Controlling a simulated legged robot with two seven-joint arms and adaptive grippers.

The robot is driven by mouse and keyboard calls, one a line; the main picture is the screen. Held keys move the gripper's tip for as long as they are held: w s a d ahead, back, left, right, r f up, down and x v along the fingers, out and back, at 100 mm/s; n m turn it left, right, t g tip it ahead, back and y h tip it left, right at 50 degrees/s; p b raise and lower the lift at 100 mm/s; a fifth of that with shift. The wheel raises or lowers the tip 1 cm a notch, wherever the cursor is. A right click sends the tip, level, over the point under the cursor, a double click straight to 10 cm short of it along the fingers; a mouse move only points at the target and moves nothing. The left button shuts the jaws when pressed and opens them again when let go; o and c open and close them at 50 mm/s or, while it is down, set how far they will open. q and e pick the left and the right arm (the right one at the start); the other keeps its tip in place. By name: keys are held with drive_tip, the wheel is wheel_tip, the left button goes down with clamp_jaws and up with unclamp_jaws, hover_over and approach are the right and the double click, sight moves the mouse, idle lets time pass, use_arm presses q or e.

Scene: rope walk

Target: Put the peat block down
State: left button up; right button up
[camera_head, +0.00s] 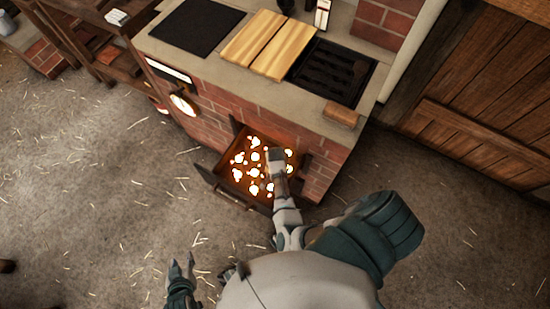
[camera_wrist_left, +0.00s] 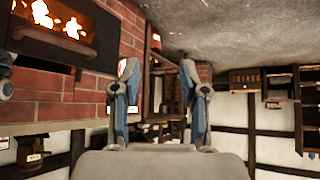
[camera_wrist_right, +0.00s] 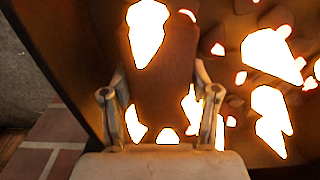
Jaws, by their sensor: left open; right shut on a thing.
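The peat block (camera_wrist_right: 165,75) is a brown slab between the fingers of my right gripper (camera_head: 278,162) in the right wrist view. That gripper is shut on it and reaches into the open firebox (camera_head: 238,182) of the brick stove, among glowing embers (camera_head: 254,170). I cannot tell whether the block touches the firebox floor. In the head view the block is hard to make out at the gripper. My left gripper (camera_head: 181,268) is open and empty, low in front of the stove; its parted fingers also show in the left wrist view (camera_wrist_left: 158,70).
The firebox door (camera_head: 222,188) hangs open on the left. The stove top holds wooden boards (camera_head: 268,44), a dark grate (camera_head: 331,72) and a small brown block (camera_head: 341,114) at its front edge. A wooden door (camera_head: 480,90) stands right. The straw-strewn floor (camera_head: 90,190) is clear at left.

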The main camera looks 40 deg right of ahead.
drive_tip(key=shift+a, duration=0.15)
drive_tip(key=o, duration=1)
drive_tip(key=shift+a, duration=0.1)
drive_tip(key=shift+o, duration=1.4)
drive_tip(key=shift+a, duration=0.1)
use_arm(q)
drive_tip(key=shift+w+a+f, duration=0.1)
drive_tip(key=shift+w+a, duration=0.05)
drive_tip(key=shift+a, duration=0.3)
drive_tip(key=shift+d, duration=0.2)
use_arm(e)
drive_tip(key=shift+d, duration=0.2)
